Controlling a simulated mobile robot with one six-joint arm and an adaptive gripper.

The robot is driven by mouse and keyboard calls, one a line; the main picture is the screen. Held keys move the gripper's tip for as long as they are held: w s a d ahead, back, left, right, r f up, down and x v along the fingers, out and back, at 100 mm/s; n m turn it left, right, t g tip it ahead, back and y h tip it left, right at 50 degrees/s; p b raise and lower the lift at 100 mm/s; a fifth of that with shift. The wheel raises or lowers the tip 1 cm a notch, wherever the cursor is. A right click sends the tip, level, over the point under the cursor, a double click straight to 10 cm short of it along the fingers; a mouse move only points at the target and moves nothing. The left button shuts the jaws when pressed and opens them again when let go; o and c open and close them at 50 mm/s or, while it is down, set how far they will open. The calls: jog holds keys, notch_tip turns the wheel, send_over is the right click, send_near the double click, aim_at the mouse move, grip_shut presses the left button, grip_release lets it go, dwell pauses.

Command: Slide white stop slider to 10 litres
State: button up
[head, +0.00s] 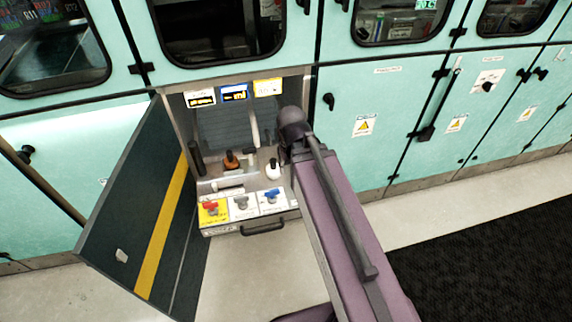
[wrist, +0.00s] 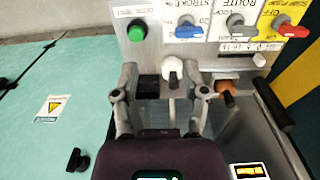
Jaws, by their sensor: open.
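A small white slider knob (wrist: 259,60) sits at one end of a short track beside a numbered scale (wrist: 250,46), right of my gripper in the wrist view; the digits are too small to read surely. A white ball-topped knob (wrist: 172,68) appears between the open fingers of my gripper (wrist: 163,80); contact cannot be told. The ball knob also shows in the head view (head: 273,171), left of my arm. In the head view my fingers are hidden behind my arm.
An orange-brown knob (wrist: 228,99) stands right of the fingers. Red (head: 211,208), grey (head: 241,203) and blue (head: 271,196) rotary knobs line the front panel, with a green button (wrist: 137,33) beside them. The open dark door (head: 145,215) borders the cabinet's left side.

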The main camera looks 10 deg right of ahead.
jog(key=shift+s+d, duration=0.1)
jog(key=shift+s+d, duration=0.45)
grip_shut()
jog(key=w+a+f+n+y+b, duration=0.1)
jog(key=w+a+f+n+b, duration=0.2)
jog(key=a, duration=0.6)
jog(key=w+a+f+n+y+b, duration=0.1)
jog(key=w+a+f+n+b, duration=0.2)
jog(key=w+a+n, duration=0.4)
jog(key=w+a+f+n+y+b, duration=0.1)
jog(key=w+a+f+n+b, duration=0.2)
jog(key=a+n, duration=0.5)
jog(key=w+a+b, duration=0.1)
jog(key=w+a, duration=0.1)
jog(key=a, duration=0.3)
jog(key=shift+a+y, duration=0.2)
jog(key=shift+y, duration=0.2)
jog(key=shift+f, duration=0.1)
